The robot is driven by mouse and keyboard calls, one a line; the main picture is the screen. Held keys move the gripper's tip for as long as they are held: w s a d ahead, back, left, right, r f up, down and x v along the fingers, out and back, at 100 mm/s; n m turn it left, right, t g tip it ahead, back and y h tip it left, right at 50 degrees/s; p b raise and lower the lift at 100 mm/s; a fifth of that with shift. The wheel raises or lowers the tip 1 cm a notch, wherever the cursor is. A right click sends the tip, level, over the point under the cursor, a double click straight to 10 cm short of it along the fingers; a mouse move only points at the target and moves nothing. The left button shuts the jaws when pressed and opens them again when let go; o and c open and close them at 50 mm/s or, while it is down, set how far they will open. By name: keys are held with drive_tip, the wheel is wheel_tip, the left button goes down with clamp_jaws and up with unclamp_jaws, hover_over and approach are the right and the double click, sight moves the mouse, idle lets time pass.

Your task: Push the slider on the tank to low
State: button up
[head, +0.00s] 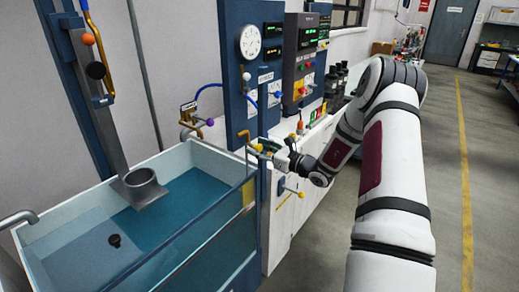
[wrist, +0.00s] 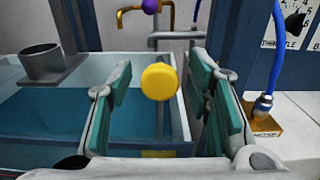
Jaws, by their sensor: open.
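The tank (head: 190,150) is an open, glass-sided basin of blue-green water at the left of the head view. A yellow ball knob (wrist: 159,81) shows in the wrist view between the open fingers of my gripper (head: 264,153), in front of the tank's right end. I cannot tell whether this knob is the slider's handle or whether a finger touches it. An upright post (head: 82,95) with an orange ball and a black ball stands at the tank's left. No low mark is readable.
A blue panel with a dial gauge (head: 250,42) and a control panel (head: 300,68) rise behind my gripper. A blue hose (wrist: 275,55) runs down to a fitting at right in the wrist view. Bent brass pipes (wrist: 145,15) are beyond. Open floor (head: 440,190) lies to the right.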

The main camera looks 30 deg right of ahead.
clamp_jaws()
wheel_tip(320, 180, down, 11)
drive_tip(key=b, duration=0.5)
drive_tip(key=shift+r, duration=0.2)
drive_tip(key=shift+s, duration=0.1)
drive_tip(key=shift+c, duration=0.7)
unclamp_jaws()
drive_tip(key=shift+f, duration=0.1)
drive_tip(key=shift+o, duration=0.7)
drive_tip(key=v, duration=1.2)
